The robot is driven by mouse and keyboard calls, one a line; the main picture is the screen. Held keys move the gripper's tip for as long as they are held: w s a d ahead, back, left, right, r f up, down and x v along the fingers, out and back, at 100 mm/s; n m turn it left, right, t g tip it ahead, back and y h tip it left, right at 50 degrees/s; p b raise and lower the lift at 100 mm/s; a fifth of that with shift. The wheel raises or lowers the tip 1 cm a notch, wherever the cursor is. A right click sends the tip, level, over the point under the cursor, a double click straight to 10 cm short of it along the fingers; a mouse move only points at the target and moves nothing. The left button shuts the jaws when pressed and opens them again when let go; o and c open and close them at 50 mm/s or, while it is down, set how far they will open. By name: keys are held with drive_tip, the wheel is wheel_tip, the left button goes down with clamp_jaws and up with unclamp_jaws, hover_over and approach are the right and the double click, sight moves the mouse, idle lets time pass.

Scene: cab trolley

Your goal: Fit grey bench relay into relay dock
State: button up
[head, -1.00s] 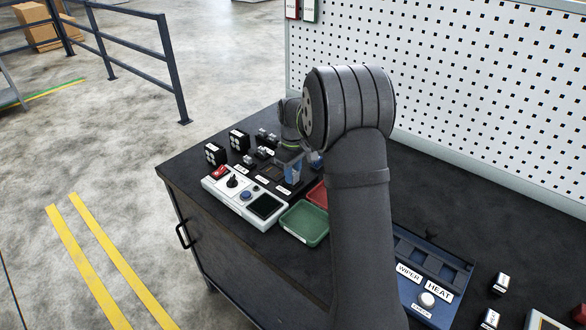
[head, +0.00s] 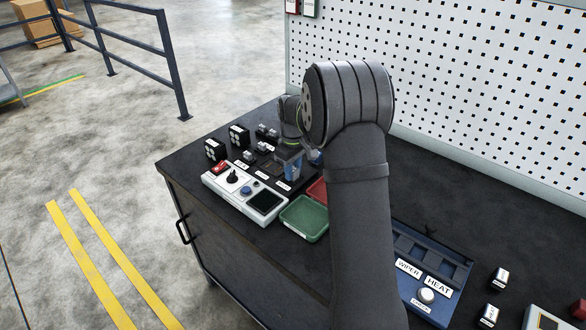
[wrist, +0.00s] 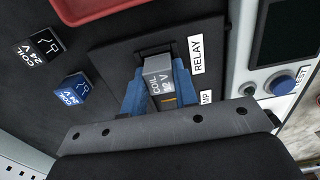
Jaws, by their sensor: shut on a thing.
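The grey bench relay (wrist: 158,75), with a coil and voltage label on its face, is between the blue fingers of my gripper (wrist: 160,88) in the wrist view. The gripper is shut on it. The relay dock (wrist: 120,52) is a dark plate with a black slot and a RELAY label beside it. The relay is over or at this slot; I cannot tell how deep it sits. In the head view my gripper (head: 291,170) is low over the black dock panel, and my arm hides part of it.
A black relay (wrist: 37,47) and a blue relay (wrist: 71,96) lie beside the dock. A pale console (head: 230,190) stands in front of the panel. A green tray (head: 304,219) and a red tray (head: 318,191) are near. A blue switch box (head: 440,280) stands at right.

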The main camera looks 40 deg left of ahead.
idle(0.3)
drive_tip(key=o, duration=1)
wheel_tip(320, 180, up, 18)
drive_tip(key=shift+f, duration=0.25)
wheel_tip(320, 180, down, 18)
drive_tip(key=shift+r, duration=0.35)
drive_tip(key=shift+r, duration=0.1)
